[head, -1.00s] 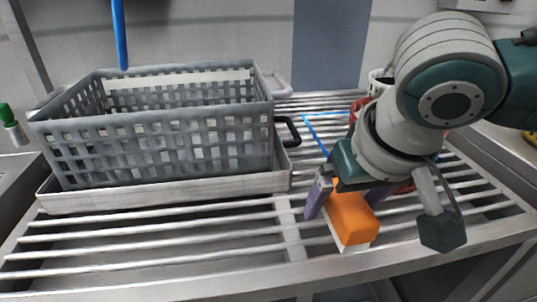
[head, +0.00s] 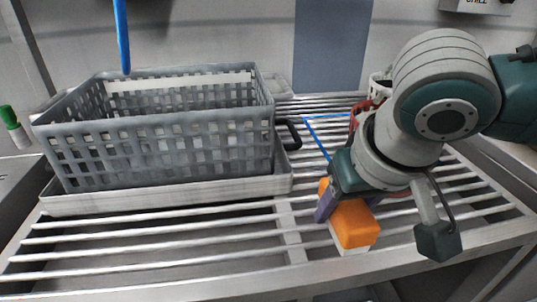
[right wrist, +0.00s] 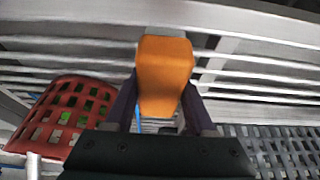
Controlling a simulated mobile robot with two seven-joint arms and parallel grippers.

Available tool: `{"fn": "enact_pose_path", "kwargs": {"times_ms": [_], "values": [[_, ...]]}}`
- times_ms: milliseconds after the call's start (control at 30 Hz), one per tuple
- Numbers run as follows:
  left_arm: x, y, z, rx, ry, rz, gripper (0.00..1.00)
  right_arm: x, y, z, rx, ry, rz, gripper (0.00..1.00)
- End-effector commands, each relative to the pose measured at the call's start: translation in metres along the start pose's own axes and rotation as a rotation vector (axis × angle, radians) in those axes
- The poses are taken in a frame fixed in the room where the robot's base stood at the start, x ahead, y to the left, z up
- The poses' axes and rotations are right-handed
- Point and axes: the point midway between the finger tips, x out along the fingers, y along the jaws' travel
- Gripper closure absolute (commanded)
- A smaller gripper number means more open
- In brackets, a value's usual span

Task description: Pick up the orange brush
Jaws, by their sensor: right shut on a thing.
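The orange brush (head: 352,225) has an orange block-shaped top and a pale underside. It is at the front right of the slatted rack in the head view. My right gripper (head: 345,207) is shut on it, with one purple finger visible on its left side. In the right wrist view the orange brush (right wrist: 165,75) sits between the two dark fingers of the right gripper (right wrist: 160,105). I cannot tell whether its underside touches the slats. My left gripper is not in view.
A grey perforated crate (head: 170,137) stands in a shallow tray (head: 170,194) at the left. A red basket (right wrist: 65,118) with green inside is behind my right arm. A blue strip (head: 318,138) lies on the slats. The front left slats are clear.

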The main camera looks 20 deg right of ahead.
Motion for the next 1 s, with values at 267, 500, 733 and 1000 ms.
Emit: {"fn": "enact_pose_path", "kwargs": {"times_ms": [267, 500, 733, 1000], "values": [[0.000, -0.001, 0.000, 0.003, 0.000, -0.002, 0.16, 0.000, 0.000, 0.000, 0.000, 0.000, 0.000, 0.88], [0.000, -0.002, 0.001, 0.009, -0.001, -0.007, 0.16, 0.000, 0.000, 0.000, 0.000, 0.001, 0.000, 1.00], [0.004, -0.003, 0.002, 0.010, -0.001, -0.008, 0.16, -0.001, 0.000, -0.001, 0.000, 0.002, 0.000, 1.00], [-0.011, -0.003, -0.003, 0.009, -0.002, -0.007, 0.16, -0.043, -0.001, -0.019, 0.001, 0.004, -0.003, 1.00]]}}
